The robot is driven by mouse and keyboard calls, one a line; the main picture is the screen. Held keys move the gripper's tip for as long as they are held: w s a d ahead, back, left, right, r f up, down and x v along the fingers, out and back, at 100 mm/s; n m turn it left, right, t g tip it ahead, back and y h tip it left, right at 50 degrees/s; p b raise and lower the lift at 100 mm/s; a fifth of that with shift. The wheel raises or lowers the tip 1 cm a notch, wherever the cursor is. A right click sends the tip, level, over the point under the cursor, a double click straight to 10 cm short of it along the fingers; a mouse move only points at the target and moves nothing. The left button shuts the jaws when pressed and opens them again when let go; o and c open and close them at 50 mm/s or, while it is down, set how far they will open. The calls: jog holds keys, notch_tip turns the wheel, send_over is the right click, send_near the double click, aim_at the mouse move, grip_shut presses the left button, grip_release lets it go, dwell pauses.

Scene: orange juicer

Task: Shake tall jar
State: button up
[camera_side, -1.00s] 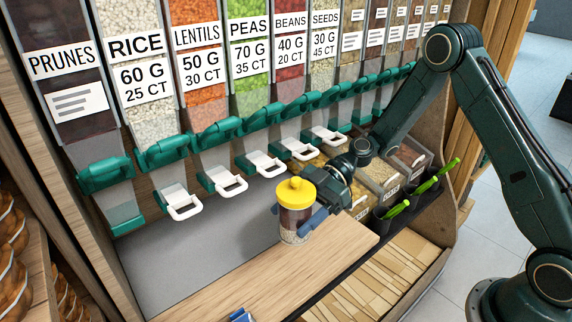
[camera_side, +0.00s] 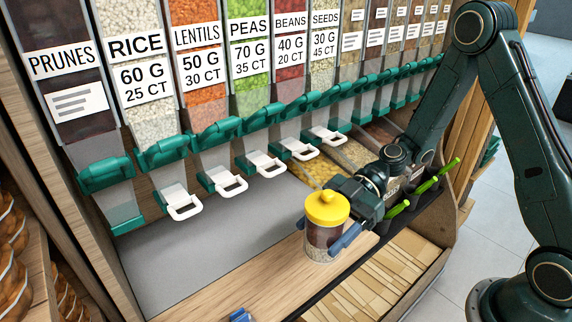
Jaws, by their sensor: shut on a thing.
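The tall jar (camera_side: 323,232) is clear with a yellow knobbed lid and stands upright. It has dark contents above and pale contents at the bottom. My gripper (camera_side: 346,236) is shut around the jar's body from the right, with blue fingertips against its side. The jar is over the front right part of the wooden counter (camera_side: 262,278). I cannot tell for certain whether its base touches the counter or is a little above it.
A row of dispensers with teal fronts and white levers (camera_side: 225,181) stands behind. Open bins with green-handled scoops (camera_side: 438,176) are at right. A small blue object (camera_side: 240,314) lies at the counter's front edge. The grey mat (camera_side: 215,240) is clear.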

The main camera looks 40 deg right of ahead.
aim_at(335, 206)
jog(key=shift+s+r, duration=0.25)
jog(key=shift+s, duration=0.5)
notch_tip(335, 206, up, 6)
jog(key=shift+r, duration=0.1)
jog(key=shift+f, duration=3.2)
notch_tip(335, 206, up, 6)
jog(key=shift+r, duration=0.1)
notch_tip(335, 206, down, 6)
jog(key=shift+f, duration=0.1)
dwell(1.0)
dwell(0.5)
